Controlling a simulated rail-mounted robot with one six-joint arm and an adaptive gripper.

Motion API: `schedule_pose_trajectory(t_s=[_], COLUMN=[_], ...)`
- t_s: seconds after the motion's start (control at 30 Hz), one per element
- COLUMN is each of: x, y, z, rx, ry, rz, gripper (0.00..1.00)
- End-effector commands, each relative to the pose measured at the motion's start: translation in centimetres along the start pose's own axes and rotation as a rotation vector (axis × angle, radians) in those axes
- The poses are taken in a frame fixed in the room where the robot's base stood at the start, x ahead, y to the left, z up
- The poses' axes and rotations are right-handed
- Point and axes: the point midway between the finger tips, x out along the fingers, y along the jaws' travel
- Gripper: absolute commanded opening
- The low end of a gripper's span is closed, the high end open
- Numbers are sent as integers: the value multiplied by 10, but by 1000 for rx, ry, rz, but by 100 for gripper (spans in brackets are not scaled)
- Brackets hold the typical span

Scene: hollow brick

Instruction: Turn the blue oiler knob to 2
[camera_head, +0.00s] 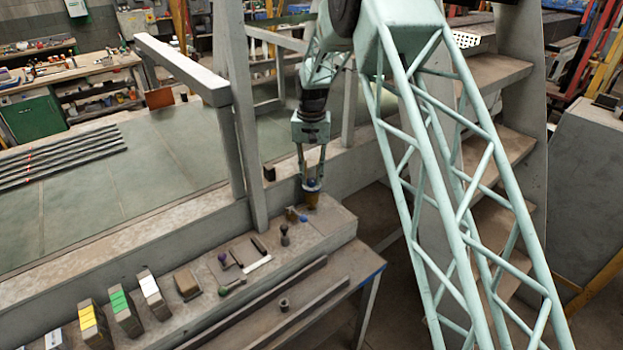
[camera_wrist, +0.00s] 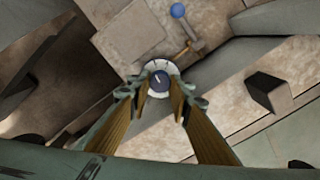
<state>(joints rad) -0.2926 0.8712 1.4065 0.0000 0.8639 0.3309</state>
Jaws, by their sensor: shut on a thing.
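The blue oiler knob (camera_wrist: 159,81) shows from above in the wrist view, with a light pointer line on its top and a pale dial ring (camera_wrist: 157,64) around it. Numbers on the dial are too small to read. My gripper (camera_wrist: 160,88) points down at it, with one finger on each side, shut on the knob. In the head view my gripper (camera_head: 312,184) is at the top of the amber-brown oiler body (camera_head: 312,198), which stands upright at the far right end of the bench ledge; the knob is mostly hidden between the fingers there.
A small lever with a blue ball (camera_wrist: 178,10) is close to the oiler. Levers, including a dark knobbed one (camera_head: 285,235), and yellow (camera_head: 92,322), green (camera_head: 121,308) and white (camera_head: 150,288) blocks line the ledge. A grey post (camera_head: 240,120) and rail stand left of my gripper.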

Motion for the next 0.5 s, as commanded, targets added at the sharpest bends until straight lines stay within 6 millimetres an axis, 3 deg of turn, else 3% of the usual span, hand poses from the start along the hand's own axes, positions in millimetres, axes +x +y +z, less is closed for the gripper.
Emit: schedule_pose_trajectory(t_s=[0.5], x=[0], y=[0], z=[0], rx=[171], ry=[0], rz=[0], gripper=[8])
